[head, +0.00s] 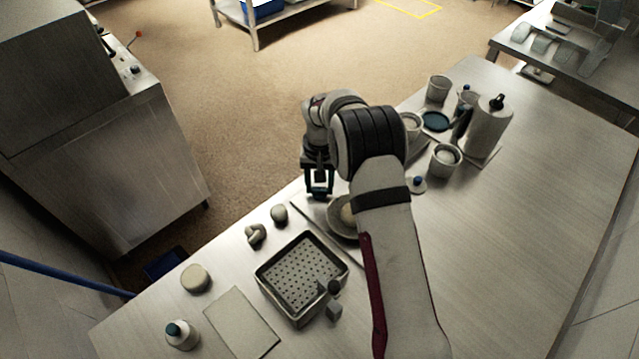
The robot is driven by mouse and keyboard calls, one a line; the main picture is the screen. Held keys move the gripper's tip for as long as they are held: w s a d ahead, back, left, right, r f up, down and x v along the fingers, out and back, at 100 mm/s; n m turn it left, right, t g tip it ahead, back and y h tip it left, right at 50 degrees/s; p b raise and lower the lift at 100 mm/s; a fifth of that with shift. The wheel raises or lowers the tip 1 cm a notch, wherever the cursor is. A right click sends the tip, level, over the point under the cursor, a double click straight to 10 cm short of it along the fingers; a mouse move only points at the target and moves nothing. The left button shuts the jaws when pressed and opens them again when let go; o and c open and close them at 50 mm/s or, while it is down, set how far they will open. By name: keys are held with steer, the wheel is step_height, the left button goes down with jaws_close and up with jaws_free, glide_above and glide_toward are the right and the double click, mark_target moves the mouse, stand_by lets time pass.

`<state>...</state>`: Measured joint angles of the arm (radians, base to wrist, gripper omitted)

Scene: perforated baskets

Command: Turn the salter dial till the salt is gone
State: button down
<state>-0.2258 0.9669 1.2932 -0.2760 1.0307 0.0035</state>
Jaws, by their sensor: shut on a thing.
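My gripper (319,194) points down near the table's far-left edge, behind the round dish. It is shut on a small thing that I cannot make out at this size. A shallow perforated basket (262,272) stands at the front of the table, with a dark round knob (334,286) and a small grey block (334,309) at its right corner. I cannot tell whether this knob is the salter dial. No salt can be made out. My arm hides part of the table and of the round dish (337,226), which holds a pale round thing (348,213).
Near the basket are a flat board (241,322), a round pale piece (196,278), a teal-capped bottle (181,336), small lumps (256,234) and a thin rod (314,224). The table's right side (530,220) is clear.

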mark_target(319, 188)
steer(key=shift+m, duration=1.1)
steer(key=shift+c, duration=1.6)
jaws_free()
step_height(319, 188, up, 16)
steer(key=shift+f, duration=0.1)
